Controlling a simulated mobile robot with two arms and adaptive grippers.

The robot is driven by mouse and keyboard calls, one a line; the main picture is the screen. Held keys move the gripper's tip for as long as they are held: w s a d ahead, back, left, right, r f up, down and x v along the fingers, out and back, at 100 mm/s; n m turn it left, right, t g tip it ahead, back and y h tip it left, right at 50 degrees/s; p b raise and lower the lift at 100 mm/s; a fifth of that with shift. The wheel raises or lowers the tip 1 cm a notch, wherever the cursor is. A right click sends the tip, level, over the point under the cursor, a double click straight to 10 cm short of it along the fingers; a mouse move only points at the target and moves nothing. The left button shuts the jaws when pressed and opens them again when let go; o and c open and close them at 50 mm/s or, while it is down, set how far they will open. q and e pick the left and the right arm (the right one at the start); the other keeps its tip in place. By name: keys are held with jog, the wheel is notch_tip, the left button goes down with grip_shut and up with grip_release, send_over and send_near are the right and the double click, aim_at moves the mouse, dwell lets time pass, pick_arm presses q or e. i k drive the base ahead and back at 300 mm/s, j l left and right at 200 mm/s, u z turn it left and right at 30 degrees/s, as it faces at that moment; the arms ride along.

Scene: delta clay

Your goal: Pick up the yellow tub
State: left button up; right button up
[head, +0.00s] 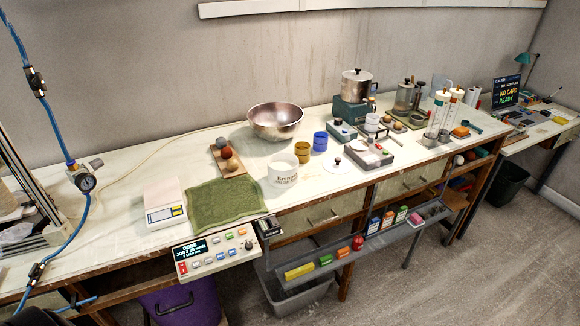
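A mustard-yellow tub (302,152), small and round, stands upright on the white worktop near the middle of the head view. A blue tub (320,141) stands close to its right. A larger white tub (283,173) with dark lettering stands in front of it to the left and may hide a little of its lower left side. Neither of my grippers is in view.
A metal bowl (275,121) stands behind the yellow tub. A white lid with a dark knob (337,162) lies to its right. A green towel (222,203), a scale (165,204) and a board with balls (227,164) are to the left. Lab equipment crowds the right.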

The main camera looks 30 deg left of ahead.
aim_at(302, 153)
jog(key=u, duration=0.35)
jog(key=i+l+u, duration=0.25)
jog(key=u, duration=0.15)
jog(key=i+l+u, duration=0.2)
jog(key=u, duration=0.2)
jog(key=i+l+u, duration=0.1)
jog(key=l+u, duration=0.3)
jog(key=l, duration=0.1)
